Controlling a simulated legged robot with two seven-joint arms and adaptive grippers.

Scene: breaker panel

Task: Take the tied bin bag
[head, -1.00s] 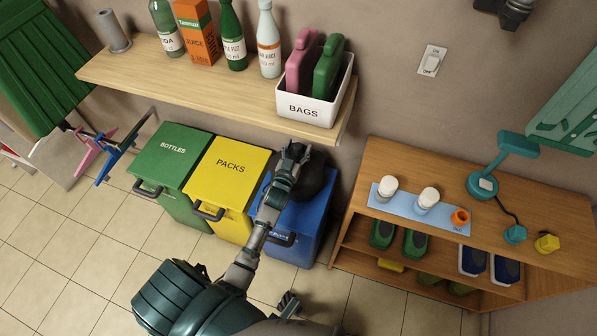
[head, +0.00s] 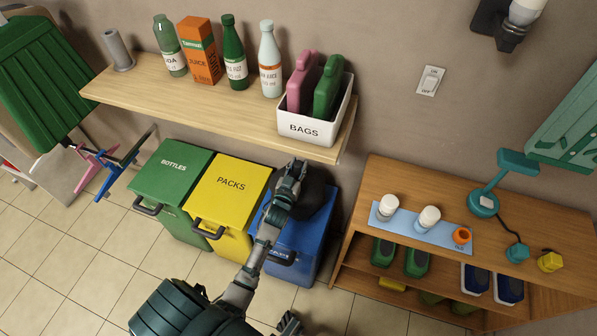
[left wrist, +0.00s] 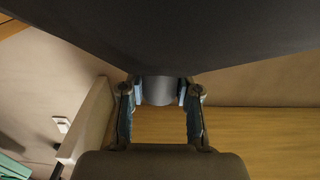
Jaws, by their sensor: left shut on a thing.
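The black tied bin bag (head: 317,190) is at the top of the blue bin (head: 300,248), against the wall below the shelf. I cannot tell if it rests on the bin or hangs just above it. My left gripper (head: 294,170) is shut on the bag's tied neck. In the left wrist view, the dark bag (left wrist: 185,35) fills the top, and its grey neck (left wrist: 158,90) sits between the fingers of my left gripper (left wrist: 160,98). My right gripper (head: 290,322) shows partly at the bottom edge; its jaws are unclear.
The wooden shelf (head: 190,100) with bottles, a carton and the white BAGS box (head: 312,128) overhangs the bins. The yellow bin (head: 229,190) and green bin (head: 172,173) stand left. A wooden cabinet (head: 400,180) stands right. Tiled floor (head: 110,270) in front is clear.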

